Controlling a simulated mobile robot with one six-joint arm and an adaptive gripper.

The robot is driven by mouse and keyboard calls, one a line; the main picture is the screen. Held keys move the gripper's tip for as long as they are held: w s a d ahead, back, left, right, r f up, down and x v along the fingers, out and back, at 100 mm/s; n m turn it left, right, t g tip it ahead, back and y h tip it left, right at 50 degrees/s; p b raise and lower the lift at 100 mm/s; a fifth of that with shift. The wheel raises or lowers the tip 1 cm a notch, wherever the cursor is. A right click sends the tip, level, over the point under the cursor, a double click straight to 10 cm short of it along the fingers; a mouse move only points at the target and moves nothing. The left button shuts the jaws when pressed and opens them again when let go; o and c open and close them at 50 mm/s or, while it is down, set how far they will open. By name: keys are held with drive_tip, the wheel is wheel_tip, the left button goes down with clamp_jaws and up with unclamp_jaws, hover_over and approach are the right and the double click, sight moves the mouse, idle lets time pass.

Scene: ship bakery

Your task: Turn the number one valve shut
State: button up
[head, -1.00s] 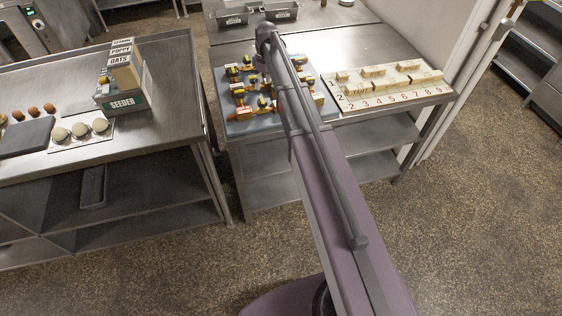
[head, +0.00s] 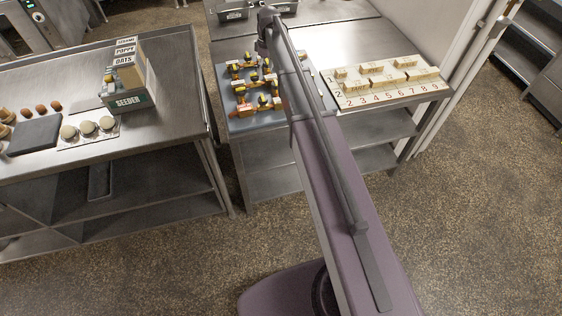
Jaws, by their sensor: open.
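The valve board (head: 229,104) is a grey-blue panel lying on the steel table behind my arm. It carries orange-brown pipework and several valves (head: 240,88) with yellow and black tops and small red parts. No valve number is legible, so I cannot tell which is number one or how far any is turned. My arm reaches over the board and covers its right part. The dark end of the arm shows above the board's far edge. My gripper's fingers are not visible; they seem hidden behind the arm.
Right of the arm, a cream numbered board (head: 392,97) holds several pale blocks. A steel bench (head: 150,137) on the left carries a SEEDER box (head: 127,101), dough balls (head: 88,127) and a dark slab (head: 35,136). A white pipe (head: 465,90) stands at right. Floor between is clear.

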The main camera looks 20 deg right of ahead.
drive_tip(key=s+a+f+m+b, duration=0.1)
drive_tip(key=s+f+b, duration=0.3)
drive_tip(key=s, duration=0.6)
drive_tip(key=s+a+f+m+t+h+b, duration=0.1)
drive_tip(key=s+f+m+b, duration=0.3)
drive_tip(key=s, duration=0.7)
drive_tip(key=s+a+f+m+b, duration=0.1)
drive_tip(key=s+f+m+b, duration=0.2)
drive_tip(key=s, duration=0.8)
wheel_tip(320, 180, down, 4)
drive_tip(key=b, duration=0.2)
drive_tip(key=shift+r+t+h+b, duration=0.25)
drive_tip(key=shift+t+h+b, duration=0.05)
drive_tip(key=shift+b, duration=0.1)
idle(1.2)
drive_tip(key=shift+c, duration=0.2)
